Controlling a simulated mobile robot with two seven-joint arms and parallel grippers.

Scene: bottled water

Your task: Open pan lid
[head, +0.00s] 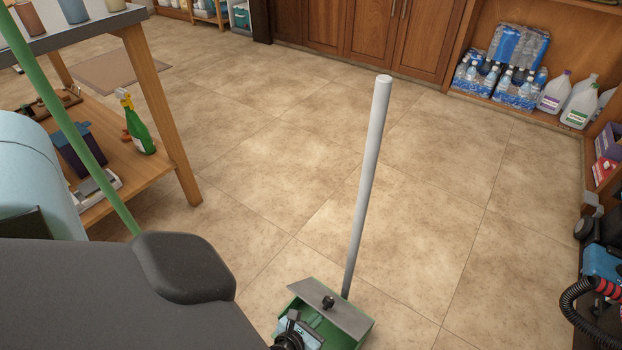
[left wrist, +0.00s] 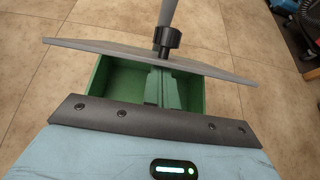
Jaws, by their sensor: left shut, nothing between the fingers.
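The dustpan is a green pan (head: 357,333) with a flat grey lid (head: 330,306) and a long pale handle (head: 367,180) standing up, leaning slightly. In the left wrist view the lid (left wrist: 100,52) is seen almost edge-on, with the green inside of the pan (left wrist: 115,82) showing below it, so the lid stands at least partly open. My left gripper (left wrist: 163,75) is shut and empty, with its fingers at the pan's opening and their tips close to the lid; I cannot tell whether they touch. In the head view my arm hides part of the pan. My right gripper is not in view.
A wooden table (head: 160,120) with a green spray bottle (head: 138,128) on its lower shelf stands at left. A green pole (head: 75,135) crosses in front of it. Water bottles (head: 515,75) and jugs (head: 553,92) sit on the right shelf. A vacuum (head: 600,262) stands far right. The middle floor is clear.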

